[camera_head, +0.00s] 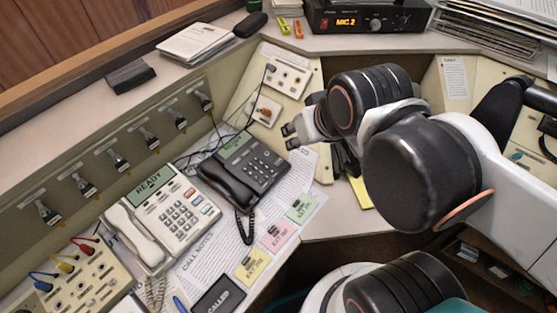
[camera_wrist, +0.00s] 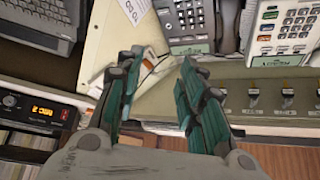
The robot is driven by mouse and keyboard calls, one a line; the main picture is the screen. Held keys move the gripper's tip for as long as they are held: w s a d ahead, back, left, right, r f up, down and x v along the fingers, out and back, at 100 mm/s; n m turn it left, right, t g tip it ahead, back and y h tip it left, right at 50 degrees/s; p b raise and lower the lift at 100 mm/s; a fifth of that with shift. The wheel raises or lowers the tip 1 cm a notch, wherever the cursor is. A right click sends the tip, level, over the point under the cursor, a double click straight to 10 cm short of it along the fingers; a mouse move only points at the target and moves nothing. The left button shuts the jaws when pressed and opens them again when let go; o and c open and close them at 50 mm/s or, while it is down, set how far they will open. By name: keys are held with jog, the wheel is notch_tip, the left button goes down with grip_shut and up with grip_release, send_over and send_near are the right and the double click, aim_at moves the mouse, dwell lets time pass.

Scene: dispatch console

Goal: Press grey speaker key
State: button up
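A white desk phone (camera_head: 165,217) with a green READY display, a number pad and coloured side keys sits on the desk, its handset on its left. A dark phone (camera_head: 245,170) sits right of it, its handset on its left. The grey speaker key is too small to pick out on either. My gripper (camera_head: 290,137) is up and right of the dark phone, apart from both phones. In the wrist view my gripper (camera_wrist: 160,58) is open and empty, its fingers spread. The dark phone (camera_wrist: 188,22) is beyond the fingertips and the white phone (camera_wrist: 285,25) is at the upper right.
A row of hanging switches (camera_head: 117,160) lines the sloped panel behind the phones. A patch panel (camera_head: 75,285) with coloured cables is at lower left. Coloured note cards (camera_head: 277,232) and a black CALLED pad (camera_head: 218,296) lie in front. A MIC 2 radio (camera_head: 367,16) stands behind.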

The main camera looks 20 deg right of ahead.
grip_shut()
dwell(1.0)
